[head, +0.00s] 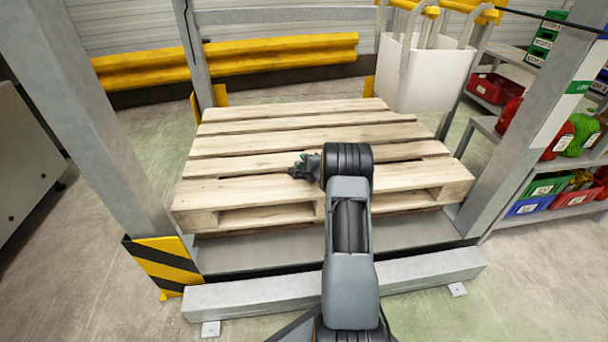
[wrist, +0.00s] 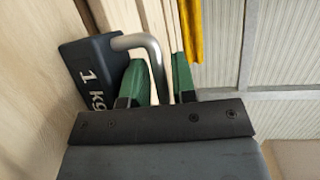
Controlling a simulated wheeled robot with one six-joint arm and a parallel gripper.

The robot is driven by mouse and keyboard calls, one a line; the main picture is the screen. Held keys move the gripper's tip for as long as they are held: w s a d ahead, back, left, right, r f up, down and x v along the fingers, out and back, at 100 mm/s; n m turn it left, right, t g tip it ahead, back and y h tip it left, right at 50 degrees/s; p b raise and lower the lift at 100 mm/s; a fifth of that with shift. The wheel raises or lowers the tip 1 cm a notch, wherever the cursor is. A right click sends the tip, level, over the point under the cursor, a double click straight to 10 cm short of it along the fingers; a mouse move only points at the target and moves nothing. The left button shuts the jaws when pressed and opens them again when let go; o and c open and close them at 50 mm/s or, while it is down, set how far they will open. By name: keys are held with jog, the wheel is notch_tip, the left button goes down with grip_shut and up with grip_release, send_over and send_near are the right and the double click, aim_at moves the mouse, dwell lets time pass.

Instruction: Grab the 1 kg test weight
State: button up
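The 1 kg test weight (wrist: 92,72) is a dark block with white "1 kg" lettering and a bent silver handle. In the wrist view it is at the upper left, against pale wood. My gripper (wrist: 160,75) has two green fingers standing apart. Part of the handle shows in the gap between them, with pale slats visible beyond it, so the fingers are not closed on it. In the head view my gripper (head: 298,168) is low over the wooden pallet (head: 240,145), left of my arm. I cannot make out the weight there.
Grey posts stand on both sides of the pallet, and a grey beam (head: 240,298) lies in front. Shelves with coloured bins (head: 540,190) stand at the right. A yellow rail (head: 270,55) runs behind.

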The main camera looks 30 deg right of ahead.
jog(key=shift+c, duration=0.3)
grip_shut()
dwell(1.0)
jog(key=shift+r, duration=0.1)
